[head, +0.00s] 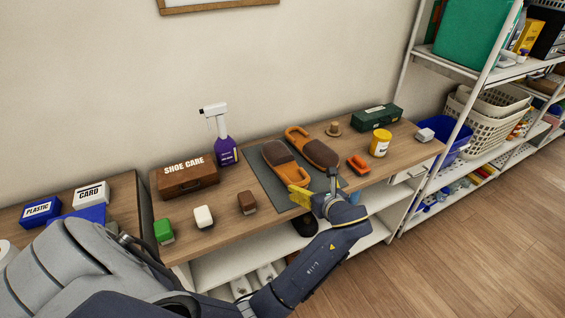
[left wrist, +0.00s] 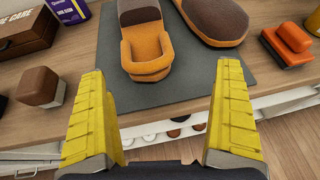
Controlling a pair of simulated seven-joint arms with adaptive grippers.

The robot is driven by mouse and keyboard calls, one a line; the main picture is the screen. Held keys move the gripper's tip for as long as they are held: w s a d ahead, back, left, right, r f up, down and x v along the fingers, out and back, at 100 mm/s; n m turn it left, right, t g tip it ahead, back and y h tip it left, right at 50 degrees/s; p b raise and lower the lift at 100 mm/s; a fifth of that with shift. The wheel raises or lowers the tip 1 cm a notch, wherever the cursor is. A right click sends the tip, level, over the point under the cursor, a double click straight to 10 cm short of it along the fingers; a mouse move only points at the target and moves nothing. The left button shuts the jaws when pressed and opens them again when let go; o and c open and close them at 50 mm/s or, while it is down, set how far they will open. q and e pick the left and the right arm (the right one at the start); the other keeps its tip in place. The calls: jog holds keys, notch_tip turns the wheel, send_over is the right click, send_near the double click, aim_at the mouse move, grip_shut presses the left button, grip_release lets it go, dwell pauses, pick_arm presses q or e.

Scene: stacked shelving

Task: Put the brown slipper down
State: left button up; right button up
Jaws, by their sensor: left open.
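Two brown slippers with orange soles and trim lie side by side on a dark grey mat (head: 262,182), pointing opposite ways. The left slipper (head: 285,163) has its open heel towards me; it also shows in the left wrist view (left wrist: 146,42). The right slipper (head: 318,152) has its rounded toe towards me; part of it shows in the left wrist view (left wrist: 213,18). My left gripper (head: 314,191) is open and empty at the mat's front edge. Its yellow fingers (left wrist: 157,75) are apart, with the mat visible between them. My right gripper is not in view.
A brown brush (head: 247,202), white block (head: 204,216) and green block (head: 163,231) stand left of the mat. A shoe care box (head: 187,176) and purple spray bottle (head: 225,149) stand behind. An orange brush (head: 358,164) and yellow tub (head: 380,142) are right.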

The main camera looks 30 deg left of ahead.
aim_at(301, 182)
pick_arm(q)
jog(key=shift+s+a+f+n+g, duration=0.2)
jog(key=shift+s+a+n+g, duration=0.1)
jog(key=shift+s+a, duration=0.3)
jog(key=shift+a+f+y, duration=0.1)
jog(key=shift+a+y, duration=0.05)
jog(key=shift+y, duration=0.15)
jog(key=shift+x, duration=3.45)
jog(key=c, duration=1.5)
